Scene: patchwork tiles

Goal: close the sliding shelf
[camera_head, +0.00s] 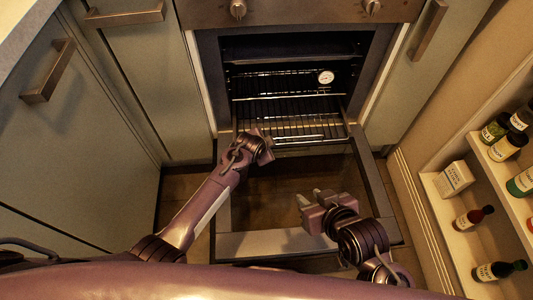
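The sliding shelf is a wire rack (295,122) inside the open oven. It sticks out toward me, with its front bar above the inner part of the lowered oven door. My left gripper (268,148) is at the left front corner of this rack. Its fingers are small and dark here, so I cannot tell whether they are open or touch the rack. My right gripper (311,197) is over the lowered door glass, in front of the rack and apart from it. Its two pale fingertips look separated, with nothing between them.
The lowered oven door (265,243) lies flat under both grippers. Another rack (290,83) with a round dial thermometer (326,77) is higher in the oven. Cabinets (70,140) stand at left. A shelf unit (447,212) with several bottles and a box is at right.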

